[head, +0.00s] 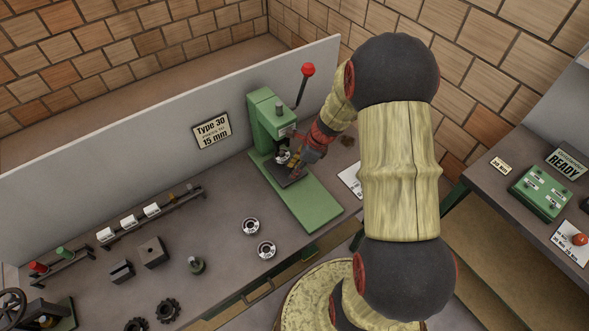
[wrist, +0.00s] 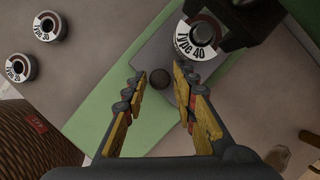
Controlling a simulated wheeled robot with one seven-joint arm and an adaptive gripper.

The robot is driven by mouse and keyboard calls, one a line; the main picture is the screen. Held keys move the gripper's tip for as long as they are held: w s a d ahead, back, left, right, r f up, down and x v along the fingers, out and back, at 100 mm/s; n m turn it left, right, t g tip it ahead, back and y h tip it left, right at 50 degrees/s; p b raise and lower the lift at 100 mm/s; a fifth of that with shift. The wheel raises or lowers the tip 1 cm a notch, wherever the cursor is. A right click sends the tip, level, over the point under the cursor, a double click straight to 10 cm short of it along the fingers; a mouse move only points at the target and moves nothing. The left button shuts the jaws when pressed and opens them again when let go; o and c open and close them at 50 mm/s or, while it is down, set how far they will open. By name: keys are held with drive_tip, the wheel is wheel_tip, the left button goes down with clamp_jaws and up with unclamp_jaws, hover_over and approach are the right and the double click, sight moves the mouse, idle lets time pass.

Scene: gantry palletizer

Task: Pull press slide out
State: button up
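The green press (head: 268,121) stands on the bench with its green base (head: 312,205) reaching toward the front. Its dark grey slide (wrist: 152,47) lies on the base, under the press head, and carries a dark round knob (wrist: 160,78). A Type 40 die (wrist: 198,38) is at the press, beyond the knob in the wrist view. My gripper (wrist: 158,76) is open, with one finger on each side of the knob and visible gaps. In the head view my gripper (head: 297,160) is at the press front and hides part of the slide.
The press lever has a red ball (head: 308,69). Two round dies (head: 250,226) (head: 266,250) lie left of the base. A rack of parts (head: 150,212), blocks and gears are farther left. A grey panel (head: 200,100) stands behind; a second bench (head: 545,230) is at right.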

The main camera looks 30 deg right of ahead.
drive_tip(key=shift+c, duration=1.2)
drive_tip(key=c, duration=0.4)
clamp_jaws()
